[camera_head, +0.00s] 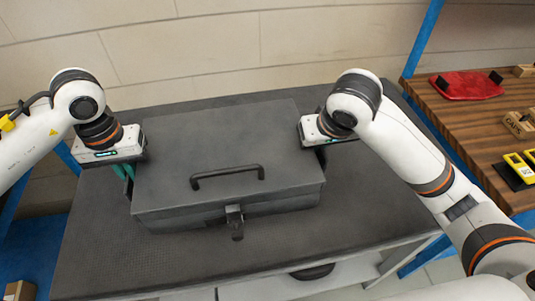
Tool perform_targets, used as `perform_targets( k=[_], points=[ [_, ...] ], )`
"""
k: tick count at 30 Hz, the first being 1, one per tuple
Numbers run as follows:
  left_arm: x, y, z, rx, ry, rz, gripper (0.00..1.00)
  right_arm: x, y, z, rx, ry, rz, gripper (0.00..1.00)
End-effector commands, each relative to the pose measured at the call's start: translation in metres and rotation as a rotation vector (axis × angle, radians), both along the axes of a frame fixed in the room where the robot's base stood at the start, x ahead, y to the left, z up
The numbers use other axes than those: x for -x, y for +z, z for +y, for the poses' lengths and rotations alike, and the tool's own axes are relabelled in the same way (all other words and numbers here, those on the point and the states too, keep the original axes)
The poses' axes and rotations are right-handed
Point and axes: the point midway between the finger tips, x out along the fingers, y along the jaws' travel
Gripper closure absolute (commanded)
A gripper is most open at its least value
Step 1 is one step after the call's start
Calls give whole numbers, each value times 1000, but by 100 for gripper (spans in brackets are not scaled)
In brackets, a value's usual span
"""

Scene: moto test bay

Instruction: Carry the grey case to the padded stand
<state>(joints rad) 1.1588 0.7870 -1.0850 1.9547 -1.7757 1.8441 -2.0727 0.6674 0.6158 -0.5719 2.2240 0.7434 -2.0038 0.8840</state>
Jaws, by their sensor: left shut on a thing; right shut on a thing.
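The grey case (230,158) is closed, with a dark handle on its lid and a latch on its front. It rests on, or just above, the dark textured top of a stand (160,262); I cannot tell which. My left gripper (124,172) is at the case's left side, with teal fingers partly hidden by the case. My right gripper (320,155) is at the case's right side, its fingers mostly hidden behind the case edge. Both are shut on the case.
A wooden shelf (450,103) with blue posts stands at the right, holding a red tray (466,85), yellow devices (519,167) and small cardboard boxes (518,124). A pale block wall (200,48) is behind. The dark top is bare in front of the case.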

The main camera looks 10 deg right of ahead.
Motion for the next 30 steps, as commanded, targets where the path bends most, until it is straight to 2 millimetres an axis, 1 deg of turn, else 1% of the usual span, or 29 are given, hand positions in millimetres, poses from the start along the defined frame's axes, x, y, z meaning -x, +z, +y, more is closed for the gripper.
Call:
perform_targets(
  k=[8,30],
  points=[
    [0,-7,0,1,0,-2,100,-1,-7,0,-1,-1,-4,100],
    [0,-45,0,1,0,-2,100,-1,-45,0,-1,-1,-4,100]
  ],
)
